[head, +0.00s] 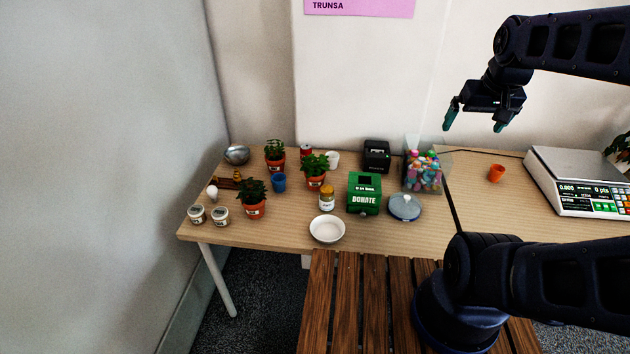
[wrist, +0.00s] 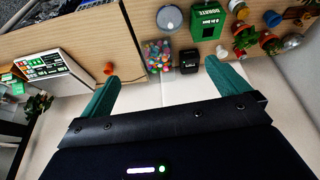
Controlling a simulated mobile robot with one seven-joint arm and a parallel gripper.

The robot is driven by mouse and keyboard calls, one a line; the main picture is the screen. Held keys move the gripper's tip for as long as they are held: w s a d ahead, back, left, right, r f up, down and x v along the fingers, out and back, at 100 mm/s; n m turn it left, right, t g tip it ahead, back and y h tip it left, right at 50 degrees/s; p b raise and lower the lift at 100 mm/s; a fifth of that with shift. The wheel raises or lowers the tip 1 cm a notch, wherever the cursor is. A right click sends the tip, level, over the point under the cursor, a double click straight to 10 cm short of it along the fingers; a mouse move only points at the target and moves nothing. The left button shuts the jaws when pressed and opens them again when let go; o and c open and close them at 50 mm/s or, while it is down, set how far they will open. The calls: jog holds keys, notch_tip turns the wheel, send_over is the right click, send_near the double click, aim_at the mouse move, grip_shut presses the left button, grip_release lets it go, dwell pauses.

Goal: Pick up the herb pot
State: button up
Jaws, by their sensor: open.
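Three potted herbs in terracotta pots stand on the left part of the table: a herb pot at the back (head: 276,160), one in the middle (head: 316,182) and one nearer the front left (head: 254,211). I cannot tell which is meant. Pots with green leaves also show at the upper right of the wrist view (wrist: 243,38). My gripper (head: 475,123) hangs open and empty in the air at the upper right, well above the table and far from the pots. Its two green fingers are spread in the wrist view (wrist: 161,72).
Around the pots stand a blue cup (head: 279,183), jar (head: 327,198), white bowl (head: 327,229), green donation box (head: 364,194) and small tubs (head: 220,216). A clear candy box (head: 424,173), black printer (head: 376,156), orange cup (head: 496,173) and scale (head: 577,183) are further right.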

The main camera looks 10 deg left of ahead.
jog(key=w+a+f+n+g, duration=0.15)
jog(key=w+a+n, duration=0.45)
jog(key=w, duration=0.8)
jog(key=n+g, duration=0.3)
jog(key=n, duration=1)
send_over(315, 175)
jog(key=s, duration=0.1)
notch_tip(315, 175, down, 31)
notch_tip(315, 175, down, 11)
jog(key=shift+w+r, duration=0.1)
jog(key=shift+w, duration=0.05)
jog(key=c, duration=1.1)
jog(key=shift+c, duration=0.2)
jog(key=shift+r, duration=0.15)
notch_tip(315, 175, up, 20)
